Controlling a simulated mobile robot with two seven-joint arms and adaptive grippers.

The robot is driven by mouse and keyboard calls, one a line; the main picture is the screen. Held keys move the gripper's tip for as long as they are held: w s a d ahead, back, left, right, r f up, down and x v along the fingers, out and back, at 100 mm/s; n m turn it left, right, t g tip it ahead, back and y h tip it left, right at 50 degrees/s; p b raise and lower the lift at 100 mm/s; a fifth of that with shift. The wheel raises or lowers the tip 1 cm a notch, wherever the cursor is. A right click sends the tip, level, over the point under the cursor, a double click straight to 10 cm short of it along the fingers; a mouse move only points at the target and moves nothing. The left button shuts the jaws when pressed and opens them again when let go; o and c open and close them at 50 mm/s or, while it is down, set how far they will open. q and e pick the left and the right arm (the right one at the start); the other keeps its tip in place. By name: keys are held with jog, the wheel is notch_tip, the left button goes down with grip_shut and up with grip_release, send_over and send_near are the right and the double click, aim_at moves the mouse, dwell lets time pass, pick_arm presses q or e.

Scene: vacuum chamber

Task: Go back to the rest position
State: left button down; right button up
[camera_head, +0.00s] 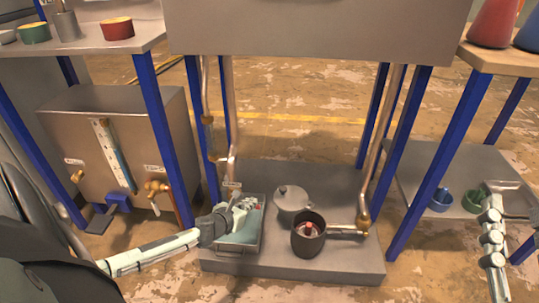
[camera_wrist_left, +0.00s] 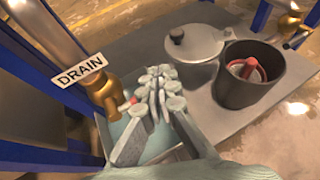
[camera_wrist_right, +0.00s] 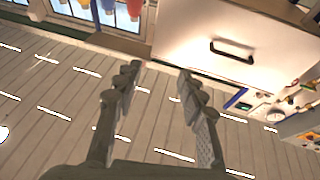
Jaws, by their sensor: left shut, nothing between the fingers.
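My left gripper (camera_head: 246,206) is shut and empty over the grey rectangular tray (camera_head: 238,250) on the low platform. In the left wrist view its closed fingers (camera_wrist_left: 157,85) hang above the tray's bluish inside, close to the brass drain tap (camera_wrist_left: 103,92) with its DRAIN label. A small red thing shows beside the fingers, partly hidden. My right gripper (camera_wrist_right: 155,85) is open, its fingers well apart with nothing between them. Pale jointed parts of my right side show at the right edge of the head view.
A dark pot (camera_head: 308,238) with a red-handled piece inside and a round grey lid (camera_head: 291,201) are on the platform (camera_head: 345,270), right of the tray. Blue posts (camera_head: 166,140) stand around. Shelves at both sides hold bowls and flasks. Floor shows clear in front of the platform.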

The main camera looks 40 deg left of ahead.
pick_arm(q)
jog(key=shift+s, duration=0.1)
pick_arm(e)
jog(key=shift+f, duration=0.1)
